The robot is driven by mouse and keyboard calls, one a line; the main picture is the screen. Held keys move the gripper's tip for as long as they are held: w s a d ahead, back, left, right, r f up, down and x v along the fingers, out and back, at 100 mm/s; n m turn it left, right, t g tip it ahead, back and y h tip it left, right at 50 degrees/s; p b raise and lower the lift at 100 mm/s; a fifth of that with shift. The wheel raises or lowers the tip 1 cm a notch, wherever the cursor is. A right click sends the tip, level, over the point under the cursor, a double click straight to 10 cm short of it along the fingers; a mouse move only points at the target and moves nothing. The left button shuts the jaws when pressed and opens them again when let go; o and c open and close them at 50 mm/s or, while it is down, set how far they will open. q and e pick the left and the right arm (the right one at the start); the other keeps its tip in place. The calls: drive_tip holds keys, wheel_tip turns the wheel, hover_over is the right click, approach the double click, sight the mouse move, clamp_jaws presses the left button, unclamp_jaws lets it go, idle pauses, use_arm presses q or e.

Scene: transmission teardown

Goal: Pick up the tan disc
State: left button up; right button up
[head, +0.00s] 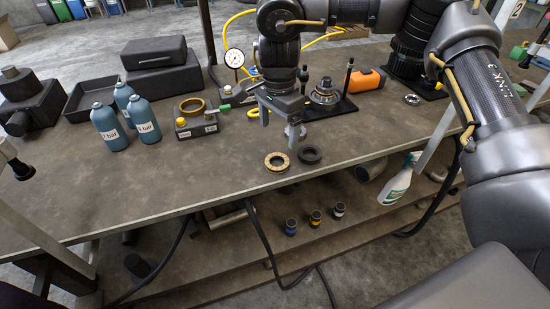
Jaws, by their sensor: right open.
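The tan disc (277,161), a ring with a dark centre, lies flat on the workbench (215,175) near its front edge. A black ring (310,155) lies just to its right, close beside it. My right gripper (280,130) points down above and behind the two rings, with its fingers apart and nothing visible between them. It looks clear of the tan disc. My left gripper is not in view.
Blue bottles (140,112), a black tray (92,97) and a block with a brass ring (195,122) stand to the left. A dial gauge (235,59) and a gear assembly (324,92) stand behind the gripper. The bench front left of the disc is clear.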

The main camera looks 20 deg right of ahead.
sight(276, 165)
wheel_tip(276, 165, down, 4)
drive_tip(key=shift+w+f, duration=0.25)
drive_tip(key=shift+f, duration=0.35)
drive_tip(key=shift+s+a+f+p, duration=0.1)
drive_tip(key=shift+s+f+p, duration=0.1)
drive_tip(key=shift+p, duration=0.25)
wheel_tip(276, 165, down, 4)
drive_tip(key=shift+w+a+r+p, duration=0.1)
drive_tip(key=shift+w+p, duration=0.05)
drive_tip(key=shift+p, duration=0.7)
drive_tip(key=shift+f, duration=0.45)
drive_tip(key=c, duration=0.7)
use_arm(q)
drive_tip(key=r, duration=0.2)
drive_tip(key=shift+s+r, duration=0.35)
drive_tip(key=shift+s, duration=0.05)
use_arm(e)
drive_tip(key=c, duration=0.5)
